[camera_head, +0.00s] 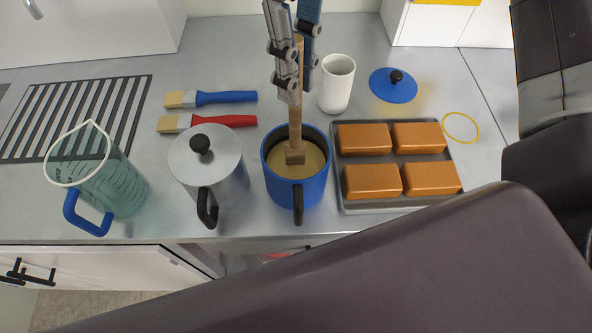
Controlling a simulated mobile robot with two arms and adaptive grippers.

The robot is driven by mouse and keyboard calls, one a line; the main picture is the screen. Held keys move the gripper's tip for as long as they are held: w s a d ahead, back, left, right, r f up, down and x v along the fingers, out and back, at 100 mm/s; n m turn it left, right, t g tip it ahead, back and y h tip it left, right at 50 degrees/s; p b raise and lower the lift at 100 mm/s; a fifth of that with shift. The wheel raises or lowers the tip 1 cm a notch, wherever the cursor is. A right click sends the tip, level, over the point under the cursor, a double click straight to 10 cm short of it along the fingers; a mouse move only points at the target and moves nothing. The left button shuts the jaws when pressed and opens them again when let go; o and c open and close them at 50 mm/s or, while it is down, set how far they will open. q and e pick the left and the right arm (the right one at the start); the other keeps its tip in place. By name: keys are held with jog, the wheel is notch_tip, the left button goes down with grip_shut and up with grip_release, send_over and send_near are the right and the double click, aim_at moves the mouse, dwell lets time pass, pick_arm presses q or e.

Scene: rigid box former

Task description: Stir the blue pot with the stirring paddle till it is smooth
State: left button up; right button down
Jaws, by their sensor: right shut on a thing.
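The blue pot (296,192) stands on the metal counter with its lid off and its black handle toward the front. It holds a tan mixture (312,158). My right gripper (291,92) is above the pot, shut on the wooden stirring paddle (296,130). The paddle is about upright, and its blocky lower end is inside the pot, at the mixture. Whether the end reaches below the surface is hard to tell. The blue lid (393,90) with a black knob lies at the back right. My left gripper is not in view.
A grey lidded pot (220,185) stands close left of the blue pot. A tray (400,205) with several orange-brown blocks is close right. A white cup (337,85) stands behind. Blue (225,97) and red (230,121) brushes and a measuring jug (115,185) are left. A yellow ring (478,128) marks bare counter.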

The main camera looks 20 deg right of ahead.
jog(key=shift+r+p, duration=3.55)
jog(key=shift+r, duration=1.1)
notch_tip(320, 180, up, 4)
jog(key=p, duration=0.3)
jog(key=shift+p, duration=0.3)
